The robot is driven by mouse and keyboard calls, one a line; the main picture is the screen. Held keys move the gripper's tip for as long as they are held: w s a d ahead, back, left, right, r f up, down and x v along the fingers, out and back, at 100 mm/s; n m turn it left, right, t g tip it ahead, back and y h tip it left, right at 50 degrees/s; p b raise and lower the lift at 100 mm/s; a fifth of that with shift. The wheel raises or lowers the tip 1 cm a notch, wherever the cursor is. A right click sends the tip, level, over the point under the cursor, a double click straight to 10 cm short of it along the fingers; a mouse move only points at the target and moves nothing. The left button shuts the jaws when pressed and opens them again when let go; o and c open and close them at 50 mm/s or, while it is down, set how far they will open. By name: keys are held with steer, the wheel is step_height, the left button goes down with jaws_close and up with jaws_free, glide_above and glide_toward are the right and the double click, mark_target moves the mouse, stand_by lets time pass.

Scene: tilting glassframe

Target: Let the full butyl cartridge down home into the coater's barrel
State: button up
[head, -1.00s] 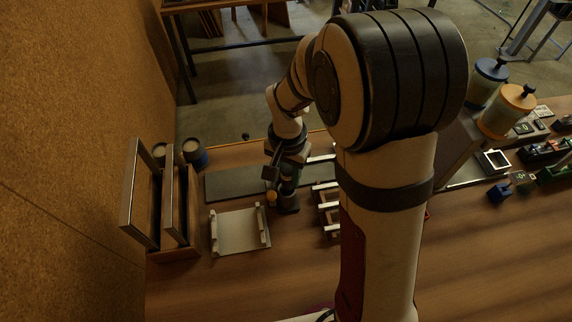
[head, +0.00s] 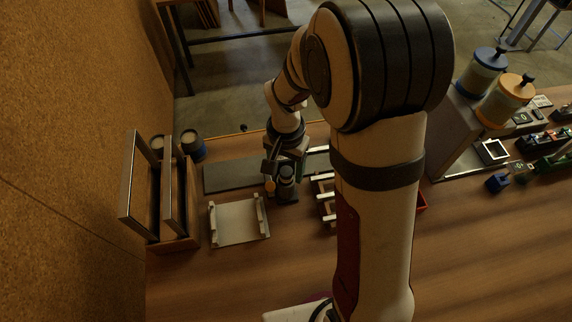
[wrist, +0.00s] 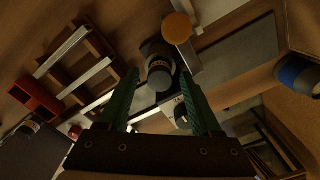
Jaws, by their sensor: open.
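The coater (head: 287,194) stands on the bench between the white bracketed plate and the slatted rack, with a round orange knob (head: 270,187) at its side. The knob also shows in the wrist view (wrist: 177,28). A dark cylinder with a grey band, seemingly the butyl cartridge (wrist: 160,76), stands upright in the coater's dark barrel (wrist: 153,50). How deep it sits I cannot tell. My gripper (wrist: 164,82) is open, its green fingers apart on either side of the cartridge in the picture, with no clear contact. In the head view my gripper (head: 287,160) is just behind the coater's top.
A white plate with raised side brackets (head: 238,222) lies left of the coater, and a slatted rack (head: 325,200) right of it. A dark mat (head: 230,178) lies behind. Upright frames (head: 160,205) stand at the far left, near blue-banded drums (head: 193,146). The front bench is clear.

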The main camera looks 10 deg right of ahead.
step_height(320, 180, up, 13)
steer(key=s+a+n+y, duration=0.1)
steer(key=s+n, duration=0.1)
steer(key=s, duration=1.9)
steer(key=shift+a+f+y, duration=0.15)
steer(key=shift+a+y, duration=0.1)
steer(key=shift+y, duration=0.15)
